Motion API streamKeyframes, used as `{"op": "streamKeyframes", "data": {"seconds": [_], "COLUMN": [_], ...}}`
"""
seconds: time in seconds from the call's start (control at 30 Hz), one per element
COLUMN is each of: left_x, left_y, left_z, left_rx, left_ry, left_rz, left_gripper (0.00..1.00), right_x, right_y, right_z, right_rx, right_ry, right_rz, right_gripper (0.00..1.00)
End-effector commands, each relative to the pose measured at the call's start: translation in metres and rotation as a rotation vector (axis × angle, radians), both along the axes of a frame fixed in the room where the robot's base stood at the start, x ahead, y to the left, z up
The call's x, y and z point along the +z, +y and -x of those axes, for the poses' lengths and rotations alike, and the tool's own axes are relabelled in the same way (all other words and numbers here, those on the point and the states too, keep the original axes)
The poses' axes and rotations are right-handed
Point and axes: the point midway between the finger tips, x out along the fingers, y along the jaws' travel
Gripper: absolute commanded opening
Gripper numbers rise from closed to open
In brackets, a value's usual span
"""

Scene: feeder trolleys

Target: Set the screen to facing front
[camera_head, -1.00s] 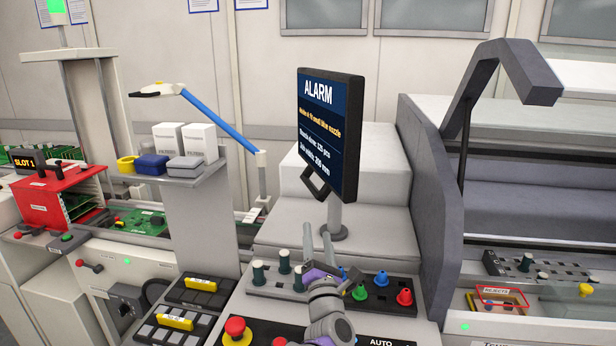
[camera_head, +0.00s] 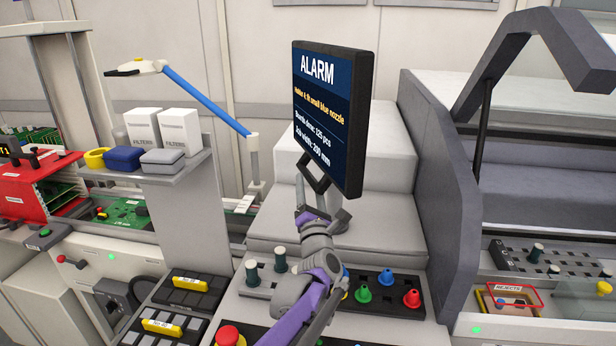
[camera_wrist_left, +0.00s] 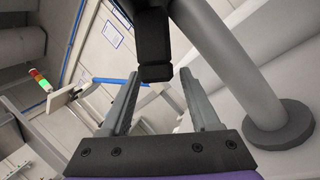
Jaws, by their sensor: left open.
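The screen (camera_head: 321,112) shows a blue ALARM page and stands on a grey post (camera_head: 338,208). Its face is turned toward the left of the head view. A black handle (camera_head: 314,172) hangs from its lower edge. My left gripper (camera_head: 310,199) is open just below the handle. In the left wrist view the open jaws (camera_wrist_left: 158,82) point at the dark handle (camera_wrist_left: 155,72), which lies between or just beyond the fingertips; I cannot tell which. The post (camera_wrist_left: 238,60) stands right of the jaws there. My right gripper is not in view.
A shelf (camera_head: 150,175) with filter boxes and a blue-armed lamp (camera_head: 205,100) stand left. The grey machine housing (camera_head: 440,190) rises close on the right.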

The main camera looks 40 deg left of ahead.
Motion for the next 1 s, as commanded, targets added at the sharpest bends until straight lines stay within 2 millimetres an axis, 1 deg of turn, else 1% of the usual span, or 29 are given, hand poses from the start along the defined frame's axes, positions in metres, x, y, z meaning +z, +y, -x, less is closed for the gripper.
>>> {"op": "streamKeyframes", "data": {"seconds": [0.03, 0.1, 0.23, 0.37, 0.6, 0.67, 0.7, 0.77, 0.8, 0.93, 0.97, 1.0], "left_x": [0.003, 0.006, 0.010, 0.011, 0.011, 0.011, 0.011, 0.011, 0.011, 0.011, 0.011, 0.011], "left_y": [0.007, 0.013, 0.022, 0.025, 0.025, 0.025, 0.025, 0.025, 0.025, 0.025, 0.025, 0.025], "left_z": [-0.006, -0.013, -0.022, -0.025, -0.025, -0.025, -0.025, -0.025, -0.025, -0.025, -0.025, -0.025], "left_rx": [0.002, 0.002, 0.001, 0.000, 0.000, 0.000, 0.000, 0.000, 0.000, 0.000, 0.000, 0.000], "left_ry": [0.000, -0.001, 0.000, 0.000, 0.000, 0.000, 0.000, 0.000, 0.000, 0.000, 0.000, 0.000], "left_rz": [-0.001, 0.001, -0.001, 0.000, 0.000, 0.000, 0.000, 0.000, 0.000, 0.000, 0.000, 0.000], "left_gripper": [0.62, 0.62, 0.62, 0.62, 0.62, 0.52, 0.45, 0.34, 0.27, 0.03, 0.00, 0.00], "right_x": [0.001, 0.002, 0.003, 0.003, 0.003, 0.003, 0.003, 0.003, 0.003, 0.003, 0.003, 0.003], "right_y": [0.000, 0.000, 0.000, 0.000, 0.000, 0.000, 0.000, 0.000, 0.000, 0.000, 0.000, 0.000], "right_z": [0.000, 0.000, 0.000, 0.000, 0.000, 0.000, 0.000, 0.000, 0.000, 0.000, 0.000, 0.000], "right_rx": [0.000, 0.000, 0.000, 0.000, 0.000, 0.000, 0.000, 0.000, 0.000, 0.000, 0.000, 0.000], "right_ry": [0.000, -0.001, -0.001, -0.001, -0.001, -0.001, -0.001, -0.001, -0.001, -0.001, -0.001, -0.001], "right_rz": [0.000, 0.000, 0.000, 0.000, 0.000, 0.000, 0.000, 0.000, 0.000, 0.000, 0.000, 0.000], "right_gripper": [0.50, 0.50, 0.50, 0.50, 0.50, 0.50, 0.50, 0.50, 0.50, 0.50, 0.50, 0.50]}}
